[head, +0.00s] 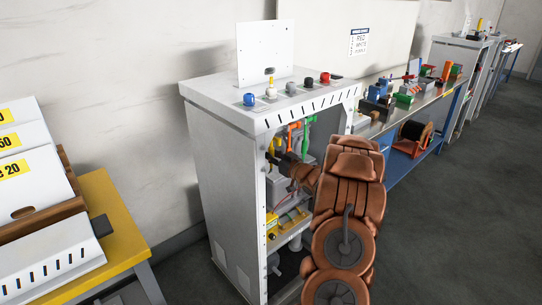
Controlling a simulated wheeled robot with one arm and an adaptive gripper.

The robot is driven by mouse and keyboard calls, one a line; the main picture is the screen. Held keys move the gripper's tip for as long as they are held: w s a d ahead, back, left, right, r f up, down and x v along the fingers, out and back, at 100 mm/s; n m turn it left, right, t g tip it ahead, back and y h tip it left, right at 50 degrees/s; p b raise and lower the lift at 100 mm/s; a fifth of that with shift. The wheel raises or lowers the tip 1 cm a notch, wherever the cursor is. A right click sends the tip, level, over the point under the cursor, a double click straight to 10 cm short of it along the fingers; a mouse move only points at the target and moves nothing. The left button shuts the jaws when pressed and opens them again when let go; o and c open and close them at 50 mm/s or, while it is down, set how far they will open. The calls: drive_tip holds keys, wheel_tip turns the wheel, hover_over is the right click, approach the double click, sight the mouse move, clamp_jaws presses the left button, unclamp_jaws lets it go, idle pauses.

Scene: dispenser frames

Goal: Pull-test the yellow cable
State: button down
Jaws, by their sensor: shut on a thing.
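The yellow cable (271,146) hangs at the left inside the open front of the grey cabinet (226,150), under its top. My brown arm reaches into the opening from the lower right. My dark gripper (273,158) is at the lower part of the yellow cable and appears shut on it. The fingertips are small and dark, so the exact grip is hard to see. An orange cable (291,136) and a green cable (307,133) hang to the right of it, apart from the fingertips.
Blue, white, black and red knobs, the red one here (325,78), line the cabinet top before an upright white panel (265,53). Yellow parts (287,223) sit lower inside. A yellow table (117,223) stands left, a cluttered workbench (431,106) right. Floor at right is clear.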

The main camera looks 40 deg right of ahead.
drive_tip(key=shift+f, duration=0.4)
drive_tip(key=shift+r, duration=0.15)
idle(0.4)
unclamp_jaws()
drive_tip(key=shift+r, duration=0.25)
drive_tip(key=shift+s, duration=0.15)
idle(0.3)
drive_tip(key=s, duration=0.9)
drive_tip(key=shift+s+b, duration=0.3)
drive_tip(key=shift+s, duration=0.1)
drive_tip(key=shift+a, duration=0.15)
idle(0.5)
